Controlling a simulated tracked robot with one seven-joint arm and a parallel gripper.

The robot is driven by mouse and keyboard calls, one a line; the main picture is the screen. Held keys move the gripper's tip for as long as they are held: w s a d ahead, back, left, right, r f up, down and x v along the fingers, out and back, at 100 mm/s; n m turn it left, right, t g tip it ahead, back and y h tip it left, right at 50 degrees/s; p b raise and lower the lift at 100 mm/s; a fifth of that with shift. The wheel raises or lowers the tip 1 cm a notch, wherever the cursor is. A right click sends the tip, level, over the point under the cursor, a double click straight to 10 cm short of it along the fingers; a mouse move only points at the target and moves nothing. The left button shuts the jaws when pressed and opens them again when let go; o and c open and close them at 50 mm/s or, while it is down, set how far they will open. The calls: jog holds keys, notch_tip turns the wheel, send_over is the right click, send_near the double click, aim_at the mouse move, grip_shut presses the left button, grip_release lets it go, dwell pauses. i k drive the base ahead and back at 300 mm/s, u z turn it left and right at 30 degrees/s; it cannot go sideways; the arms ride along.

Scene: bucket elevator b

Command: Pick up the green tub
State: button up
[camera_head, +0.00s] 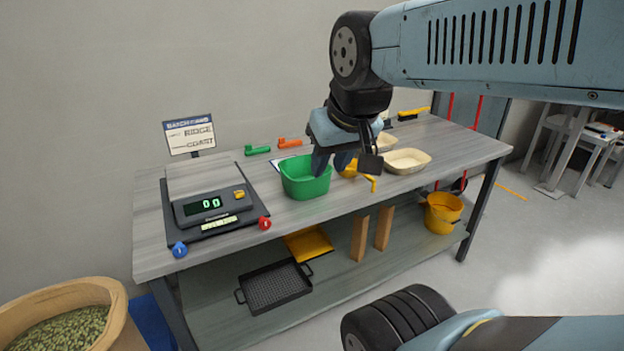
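The green tub (305,183) stands upright on the grey workbench, right of the scale. Its near wall and left rim show; my gripper covers part of its right back rim. My gripper (331,166) points down at the tub's right side.
The scale (212,204) reads 0. A yellow scoop (350,170) and a cream bowl (407,161) lie close right of the tub. Green (258,150) and orange (290,142) scoops lie behind. Red (264,223) and blue (179,250) items sit near the front edge.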

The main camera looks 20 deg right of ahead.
aim_at(305, 177)
jog(key=u, duration=0.15)
jog(key=i, duration=0.95)
jog(key=z, duration=0.1)
